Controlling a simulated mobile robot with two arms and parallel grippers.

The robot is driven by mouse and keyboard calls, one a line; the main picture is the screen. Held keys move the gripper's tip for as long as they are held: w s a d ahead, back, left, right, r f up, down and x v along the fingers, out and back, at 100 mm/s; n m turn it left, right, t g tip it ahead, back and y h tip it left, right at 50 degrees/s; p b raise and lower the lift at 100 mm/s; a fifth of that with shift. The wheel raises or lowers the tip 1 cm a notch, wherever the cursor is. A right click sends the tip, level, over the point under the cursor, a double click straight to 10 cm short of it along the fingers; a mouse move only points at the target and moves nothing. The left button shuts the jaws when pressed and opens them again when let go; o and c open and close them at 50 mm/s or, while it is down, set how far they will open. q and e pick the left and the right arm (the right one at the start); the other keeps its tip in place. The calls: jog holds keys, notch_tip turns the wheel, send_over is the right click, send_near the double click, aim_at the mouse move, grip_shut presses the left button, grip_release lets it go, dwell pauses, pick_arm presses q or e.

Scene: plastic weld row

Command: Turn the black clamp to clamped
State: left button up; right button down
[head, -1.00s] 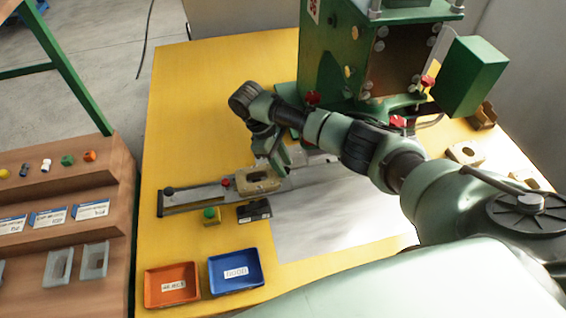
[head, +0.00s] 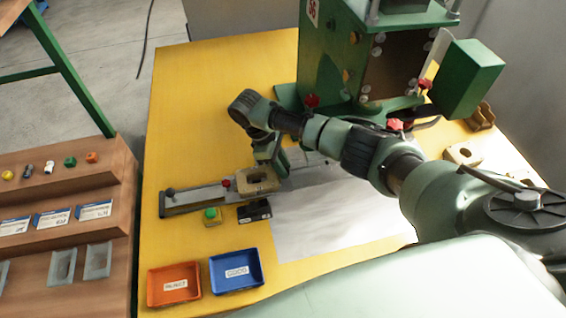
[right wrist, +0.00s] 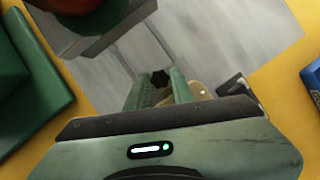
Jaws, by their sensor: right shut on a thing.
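The black clamp (right wrist: 160,77) shows in the right wrist view as a small dark lobed knob between the fingertips. My right gripper (right wrist: 161,82) is shut on it, with one green finger on each side. In the head view my right gripper (head: 281,163) points down at the far end of the slide rail, just behind the tan block; the clamp is hidden there by the fingers. The clamp's angle is hard to tell. My left gripper is not in view.
The tan block (head: 258,181) sits on the slide rail (head: 205,195). A green button box (head: 212,217) and a black labelled box (head: 254,211) stand in front. Orange (head: 174,284) and blue (head: 236,270) trays lie nearer. The green machine (head: 335,75) stands close behind my arm.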

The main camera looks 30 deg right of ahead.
jog(key=n+p, duration=0.1)
jog(key=n+t+p, duration=0.1)
jog(key=n+p, duration=0.1)
jog(key=n+t+p, duration=0.1)
jog(key=n+p, duration=0.1)
jog(key=shift+s+a+r+h, duration=0.15)
jog(key=shift+s+r+h, duration=0.1)
jog(key=shift+h, duration=0.15)
jog(key=n+p, duration=0.2)
jog(key=n+t+p, duration=0.1)
jog(key=n+p, duration=0.1)
jog(key=shift+s+n+t, duration=0.1)
jog(key=shift+n+t, duration=0.2)
jog(key=shift+n, duration=0.1)
jog(key=n+p, duration=0.1)
jog(key=n+t+p, duration=0.1)
jog(key=n, duration=0.1)
jog(key=shift+s+f+n, duration=0.1)
jog(key=shift+s+n, duration=0.05)
jog(key=shift+n, duration=0.15)
jog(key=shift+f+n+t+y+p, duration=0.1)
jog(key=shift+n+t+y+p, duration=0.4)
jog(key=shift+n+p, duration=0.75)
jog(key=shift+n, duration=0.45)
jog(key=shift+t, duration=0.3)
jog(key=c, duration=1.5)
grip_release()
jog(key=shift+s, duration=0.1)
